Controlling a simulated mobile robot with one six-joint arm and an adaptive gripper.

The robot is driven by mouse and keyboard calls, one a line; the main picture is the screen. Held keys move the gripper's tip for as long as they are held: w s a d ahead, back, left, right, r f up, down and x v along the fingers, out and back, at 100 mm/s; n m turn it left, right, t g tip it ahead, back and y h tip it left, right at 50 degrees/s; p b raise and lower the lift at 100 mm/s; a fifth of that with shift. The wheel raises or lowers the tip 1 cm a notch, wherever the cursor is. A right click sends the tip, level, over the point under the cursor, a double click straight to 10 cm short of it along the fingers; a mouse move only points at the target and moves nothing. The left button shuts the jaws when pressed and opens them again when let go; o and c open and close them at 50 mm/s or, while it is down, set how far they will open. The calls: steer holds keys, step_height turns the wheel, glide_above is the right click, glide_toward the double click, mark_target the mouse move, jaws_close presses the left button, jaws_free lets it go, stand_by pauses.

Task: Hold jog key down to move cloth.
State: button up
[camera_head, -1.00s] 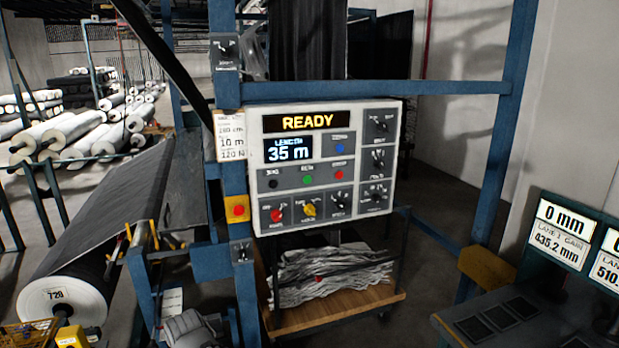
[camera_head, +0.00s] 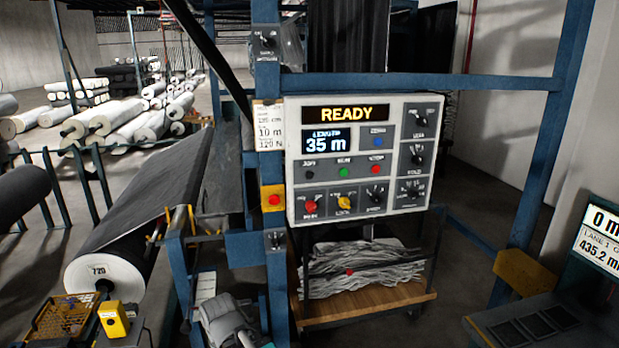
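The control panel (camera_head: 358,160) is a white box on a blue frame, with an orange READY sign (camera_head: 347,114) and a LENGTH display (camera_head: 326,143) reading 35 m. The jog key (camera_head: 310,174) is a small black button at the left of a row with a green and a red button. The cloth (camera_head: 150,192) is a dark grey sheet running up from a roll marked 720 (camera_head: 104,275). Dark cloth (camera_head: 347,40) also hangs behind the frame.
A cart (camera_head: 365,297) with crumpled pale cloth stands under the panel. A red button on a yellow plate (camera_head: 272,198) is on the post. A dark bench (camera_head: 530,320) is at lower right. White rolls (camera_head: 120,115) lie at the back left. Grey floor shows between.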

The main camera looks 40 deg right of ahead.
jaws_close()
stand_by(1.4)
